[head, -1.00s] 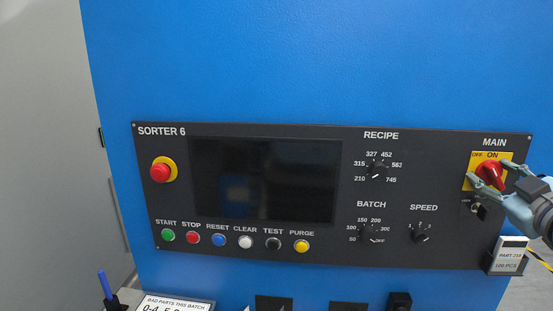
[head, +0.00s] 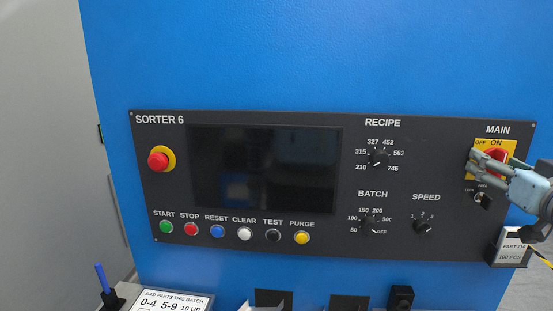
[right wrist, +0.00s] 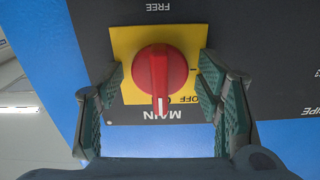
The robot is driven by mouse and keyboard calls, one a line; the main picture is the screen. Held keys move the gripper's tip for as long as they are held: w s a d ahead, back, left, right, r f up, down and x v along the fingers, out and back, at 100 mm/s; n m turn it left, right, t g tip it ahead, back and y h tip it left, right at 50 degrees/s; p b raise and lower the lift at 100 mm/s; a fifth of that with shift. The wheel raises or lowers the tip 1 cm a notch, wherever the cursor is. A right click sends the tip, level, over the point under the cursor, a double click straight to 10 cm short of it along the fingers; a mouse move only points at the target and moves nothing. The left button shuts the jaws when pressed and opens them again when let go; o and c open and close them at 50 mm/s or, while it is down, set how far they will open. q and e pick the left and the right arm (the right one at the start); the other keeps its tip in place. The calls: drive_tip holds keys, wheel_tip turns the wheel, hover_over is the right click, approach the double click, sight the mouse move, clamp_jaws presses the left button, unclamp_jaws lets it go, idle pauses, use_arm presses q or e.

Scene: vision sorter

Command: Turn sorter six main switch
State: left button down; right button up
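The main switch is a red rotary knob (right wrist: 160,75) on a yellow plate (right wrist: 127,42), under the MAIN label at the right end of the panel. In the head view the knob (head: 497,155) is partly hidden by my right gripper (head: 488,168). In the right wrist view, which sees the panel upside down, the knob's handle points at the MAIN label, over the plate's ON spot; OFF is beside it. My right gripper (right wrist: 161,78) is open, one finger on each side of the knob, with visible gaps. My left gripper is not in view.
The dark panel (head: 270,118) carries an emergency stop (head: 160,159), a row of coloured buttons and recipe, batch and speed knobs. A small key switch (head: 481,198) sits just below the main switch. A part-label box (head: 512,247) stands out at the panel's lower right corner.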

idle(0.3)
drive_tip(key=shift+s+f+b, duration=0.1)
drive_tip(key=shift+s+b, duration=0.25)
drive_tip(key=shift+b, duration=0.15)
drive_tip(key=s+b, duration=0.5)
drive_tip(key=s, duration=0.2)
drive_tip(key=shift+s+a+b, duration=0.15)
drive_tip(key=shift+a+b, duration=0.15)
drive_tip(key=shift+a, duration=0.15)
